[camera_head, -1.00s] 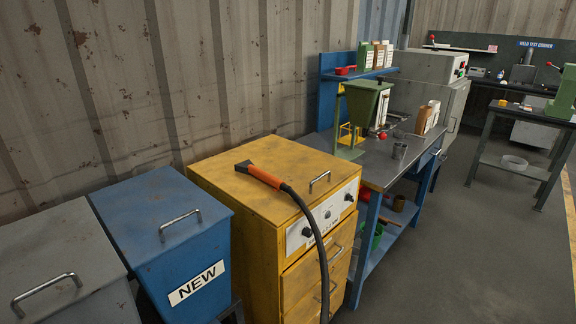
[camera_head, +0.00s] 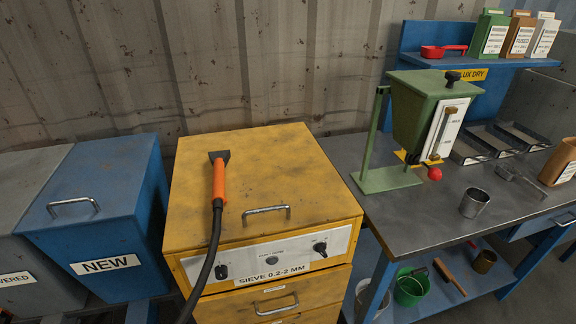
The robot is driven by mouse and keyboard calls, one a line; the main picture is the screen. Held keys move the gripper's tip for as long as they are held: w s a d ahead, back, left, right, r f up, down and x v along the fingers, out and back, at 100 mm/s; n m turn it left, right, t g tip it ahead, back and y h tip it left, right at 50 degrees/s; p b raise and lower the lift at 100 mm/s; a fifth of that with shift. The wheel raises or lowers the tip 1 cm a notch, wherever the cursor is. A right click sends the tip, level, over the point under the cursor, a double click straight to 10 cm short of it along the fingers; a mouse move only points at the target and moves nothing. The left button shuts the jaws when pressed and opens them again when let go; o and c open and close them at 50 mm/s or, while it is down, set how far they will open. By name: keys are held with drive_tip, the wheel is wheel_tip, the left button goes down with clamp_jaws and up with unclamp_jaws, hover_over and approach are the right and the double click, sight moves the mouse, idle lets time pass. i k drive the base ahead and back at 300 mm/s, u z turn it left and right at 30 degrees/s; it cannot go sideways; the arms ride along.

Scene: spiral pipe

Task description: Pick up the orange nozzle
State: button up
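The orange nozzle (camera_head: 219,182) lies on the top of the yellow cabinet (camera_head: 265,160), left of the middle. It has a dark flared tip pointing toward the wall and an orange grip. A black hose (camera_head: 205,265) runs from its near end over the cabinet's front edge and down out of view. My gripper does not show in the view.
A metal handle (camera_head: 267,213) stands on the cabinet top, right of the nozzle. A blue bin (camera_head: 105,205) marked NEW stands at left. At right, a workbench (camera_head: 425,215) bears a green hopper (camera_head: 428,115) and a metal cup (camera_head: 474,203).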

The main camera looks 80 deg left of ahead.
sight(218, 160)
drive_tip(key=i, duration=0.6)
drive_tip(key=u, duration=3.6)
drive_tip(key=i, duration=0.5)
drive_tip(key=z, duration=0.05)
